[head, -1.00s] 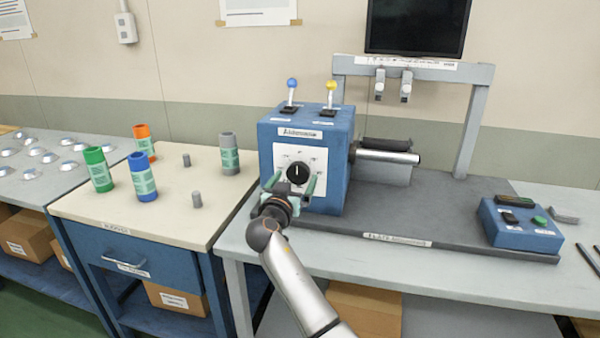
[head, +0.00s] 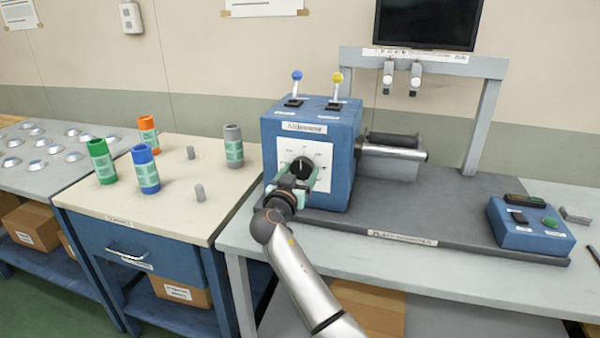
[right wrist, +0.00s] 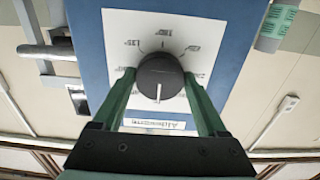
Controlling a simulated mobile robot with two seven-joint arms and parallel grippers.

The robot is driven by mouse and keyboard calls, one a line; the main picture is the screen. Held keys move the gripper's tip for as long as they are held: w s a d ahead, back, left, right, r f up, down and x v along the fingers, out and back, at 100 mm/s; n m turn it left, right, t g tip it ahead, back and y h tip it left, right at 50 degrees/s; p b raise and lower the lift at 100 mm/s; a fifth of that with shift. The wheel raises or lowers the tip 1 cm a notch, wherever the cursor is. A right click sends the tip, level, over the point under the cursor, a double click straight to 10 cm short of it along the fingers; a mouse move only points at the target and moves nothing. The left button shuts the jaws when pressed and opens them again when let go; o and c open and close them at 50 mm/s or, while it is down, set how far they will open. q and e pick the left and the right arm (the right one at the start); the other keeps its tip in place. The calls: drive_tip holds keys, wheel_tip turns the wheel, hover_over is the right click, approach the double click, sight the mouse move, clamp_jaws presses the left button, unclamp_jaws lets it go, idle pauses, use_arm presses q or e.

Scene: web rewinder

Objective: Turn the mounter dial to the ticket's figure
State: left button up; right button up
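The mounter dial (head: 302,168) is a round black knob on the white plate (head: 323,152) of the blue machine box. It also shows in the right wrist view (right wrist: 160,77), where its white pointer line points down the picture, towards the label; the printed figures around it are too small to read surely. My right gripper (head: 300,174) is at the dial, with its green fingers (right wrist: 160,82) on either side of the knob. The fingers look apart and close to its edges; firm contact cannot be made out. My left gripper is out of view. No ticket figure is legible.
Two levers, blue-topped (head: 297,76) and yellow-topped (head: 337,78), stand on the box. A roller (head: 395,152) sticks out to its right. A blue button box (head: 530,226) is at the right. Several coloured cores stand on the cream table (head: 115,198) at left.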

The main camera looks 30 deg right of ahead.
drive_tip(key=c, duration=0.9)
drive_tip(key=shift+o, duration=0.2)
drive_tip(key=shift+n, duration=0.4)
